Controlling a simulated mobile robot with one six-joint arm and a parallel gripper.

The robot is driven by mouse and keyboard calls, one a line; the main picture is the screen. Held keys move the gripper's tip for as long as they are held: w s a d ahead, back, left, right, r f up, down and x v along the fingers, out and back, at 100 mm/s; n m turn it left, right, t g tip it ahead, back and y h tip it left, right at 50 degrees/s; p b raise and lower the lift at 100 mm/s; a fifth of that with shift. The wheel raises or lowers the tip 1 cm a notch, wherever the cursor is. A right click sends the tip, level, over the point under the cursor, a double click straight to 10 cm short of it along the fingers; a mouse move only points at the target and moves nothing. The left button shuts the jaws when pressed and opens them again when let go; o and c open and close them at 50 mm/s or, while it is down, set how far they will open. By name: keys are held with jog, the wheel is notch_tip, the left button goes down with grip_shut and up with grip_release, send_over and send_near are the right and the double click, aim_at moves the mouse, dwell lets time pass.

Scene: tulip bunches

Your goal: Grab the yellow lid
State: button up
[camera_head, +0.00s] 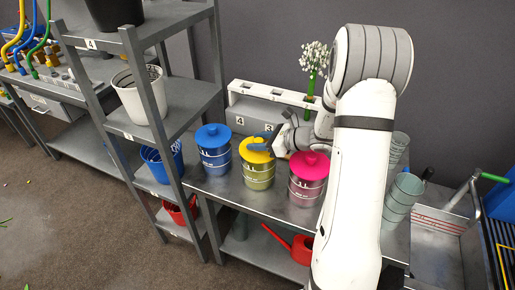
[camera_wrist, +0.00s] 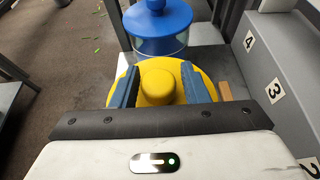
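The yellow lid (camera_head: 257,150) sits on the yellow canister (camera_head: 258,175) on the metal bench, between the blue and pink ones. In the wrist view, the round knob of the yellow lid (camera_wrist: 158,86) is between the two blue fingers of my gripper (camera_wrist: 160,72). The fingers are spread, one on each side of the knob, with yellow lid showing between. My gripper in the head view (camera_head: 268,141) reaches in from the right at the lid. The contact with the knob is hard to make out.
A blue-lidded canister (camera_head: 213,142) stands left of the yellow one and a pink-lidded canister (camera_head: 307,172) right. A white holder (camera_head: 270,97) with white flowers (camera_head: 314,58) is behind. A grey shelf rack (camera_head: 140,85) stands left. Stacked pots (camera_head: 403,195) are at the right.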

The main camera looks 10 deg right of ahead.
jog(key=c, duration=0.7)
jog(key=shift+c, duration=0.4)
